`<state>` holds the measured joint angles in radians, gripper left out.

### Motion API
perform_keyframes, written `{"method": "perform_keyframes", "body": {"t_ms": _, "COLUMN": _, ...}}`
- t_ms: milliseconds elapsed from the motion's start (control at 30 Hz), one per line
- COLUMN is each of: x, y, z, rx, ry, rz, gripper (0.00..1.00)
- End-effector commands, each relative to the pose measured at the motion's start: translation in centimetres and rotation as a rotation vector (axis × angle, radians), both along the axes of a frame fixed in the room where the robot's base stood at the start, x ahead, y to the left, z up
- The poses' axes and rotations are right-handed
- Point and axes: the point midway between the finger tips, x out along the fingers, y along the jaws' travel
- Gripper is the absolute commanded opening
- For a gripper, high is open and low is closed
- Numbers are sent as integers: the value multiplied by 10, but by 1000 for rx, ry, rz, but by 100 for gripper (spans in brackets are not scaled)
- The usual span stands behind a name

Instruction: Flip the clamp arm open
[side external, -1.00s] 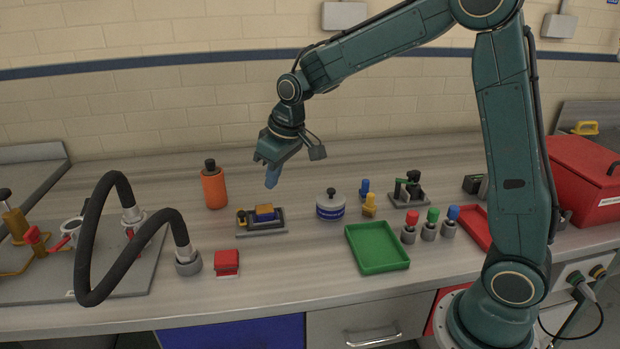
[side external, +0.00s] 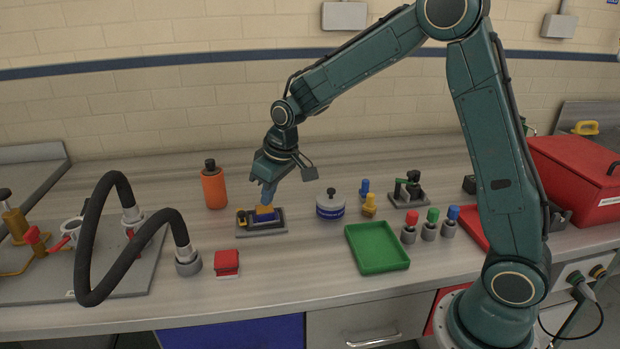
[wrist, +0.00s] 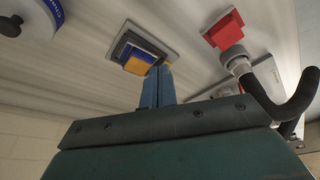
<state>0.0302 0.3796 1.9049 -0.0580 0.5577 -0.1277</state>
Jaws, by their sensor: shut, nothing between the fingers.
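A small clamp fixture on a grey base plate (side external: 262,232) sits on the bench, left of the middle. It carries a blue block with a tan-yellow piece (side external: 264,210) on top and a small dark and yellow part (side external: 241,217) at its left end. I cannot tell which piece is the clamp arm. My gripper (side external: 268,200) is over the fixture, blue fingers shut and empty, tips close to the yellow piece; contact is unclear. In the wrist view the fingertips (wrist: 158,70) point at the edge of the blue and yellow block (wrist: 138,60) on its grey plate (wrist: 120,47).
An orange bottle (side external: 213,187) stands behind left, a white-blue round pot (side external: 330,205) right. A red block (side external: 227,262) lies in front. A black hose (side external: 82,240) arches at left. A green tray (side external: 377,248) and a black-green device (side external: 408,190) are further right.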

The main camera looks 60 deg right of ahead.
Motion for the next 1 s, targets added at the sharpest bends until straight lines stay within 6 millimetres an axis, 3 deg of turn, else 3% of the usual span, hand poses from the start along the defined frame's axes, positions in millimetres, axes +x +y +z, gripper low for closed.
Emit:
{"method": "perform_keyframes", "body": {"t_ms": 367, "x": 16, "y": 2, "z": -53, "rx": -1, "ry": 4, "rz": 0, "gripper": 0}}
{"method": "perform_keyframes", "body": {"t_ms": 700, "x": 48, "y": 7, "z": -56, "rx": -1, "ry": 0, "rz": 0, "gripper": 0}}
{"method": "perform_keyframes", "body": {"t_ms": 1000, "x": 54, "y": 7, "z": -57, "rx": -1, "ry": 0, "rz": -1, "gripper": 0}}
